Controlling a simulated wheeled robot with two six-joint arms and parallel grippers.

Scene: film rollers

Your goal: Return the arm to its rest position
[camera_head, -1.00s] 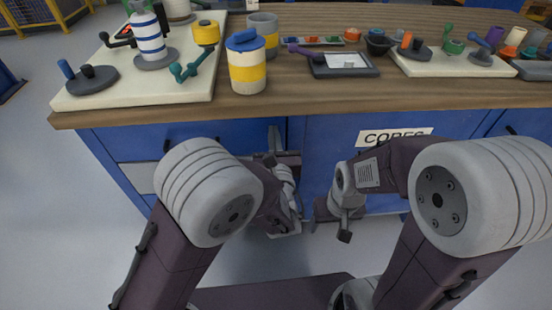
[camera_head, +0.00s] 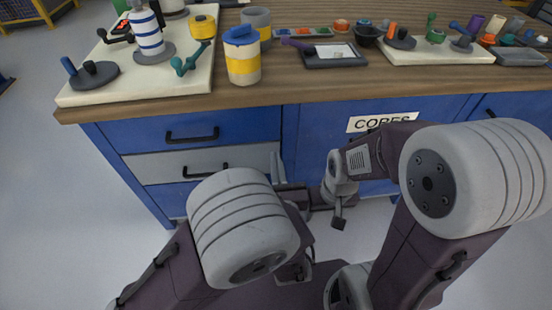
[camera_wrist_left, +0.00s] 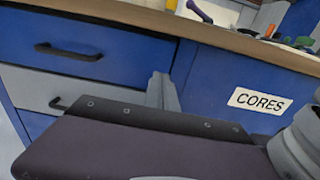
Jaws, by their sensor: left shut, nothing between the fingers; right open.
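My left gripper (camera_head: 277,168) is in front of the blue cabinet, below the worktop edge. It is shut with nothing in it; its grey fingers (camera_wrist_left: 163,92) stand up beyond the dark plate in the left wrist view. My left arm (camera_head: 240,230) is folded, with its elbow low in front of the drawers. My right gripper (camera_head: 315,197) is low before the cabinet, below the CORES label (camera_head: 382,121). It is small and partly hidden, but open and empty. My right arm (camera_head: 470,180) is bent, with its elbow at the right.
The wooden worktop (camera_head: 330,88) lies above and beyond both grippers. A yellow-banded canister (camera_head: 243,66) stands near its front edge. A cream board (camera_head: 130,85) with fittings is at the left.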

